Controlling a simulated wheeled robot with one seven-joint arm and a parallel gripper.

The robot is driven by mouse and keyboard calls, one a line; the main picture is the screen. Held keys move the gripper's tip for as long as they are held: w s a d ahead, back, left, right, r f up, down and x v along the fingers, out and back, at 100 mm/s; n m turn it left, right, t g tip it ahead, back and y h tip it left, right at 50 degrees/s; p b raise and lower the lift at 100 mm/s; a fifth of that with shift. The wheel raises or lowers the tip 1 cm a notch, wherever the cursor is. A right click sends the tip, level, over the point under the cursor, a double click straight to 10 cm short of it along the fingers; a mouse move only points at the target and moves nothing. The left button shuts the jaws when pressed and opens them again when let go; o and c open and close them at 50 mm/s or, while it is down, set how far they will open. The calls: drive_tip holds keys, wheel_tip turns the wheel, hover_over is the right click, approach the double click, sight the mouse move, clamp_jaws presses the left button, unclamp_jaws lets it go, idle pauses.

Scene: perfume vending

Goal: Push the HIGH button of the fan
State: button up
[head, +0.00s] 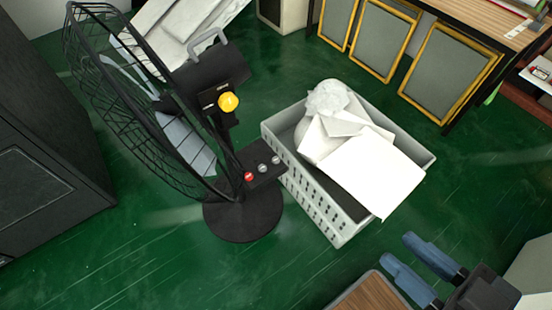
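A black standing fan (190,125) with a round wire cage and a round base stands left of the middle in the head view. A small black panel on its stand carries a red button (248,177) and two grey buttons, one in the middle (263,168) and one at the right (276,160). I cannot read any labels, so I cannot tell which is HIGH. A yellow knob (228,102) sits higher on the fan. My gripper (398,249) is at the lower right, its blue fingers apart and empty. It is well away from the buttons.
A grey crate (335,228) holding white papers stands just right of the fan, between its panel and the upper right. A wooden surface (374,294) is at the bottom. A dark cabinet (45,180) stands left. Yellow-framed panels (447,75) lean at the back. Green floor lies open in front.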

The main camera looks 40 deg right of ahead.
clamp_jaws()
idle(1.1)
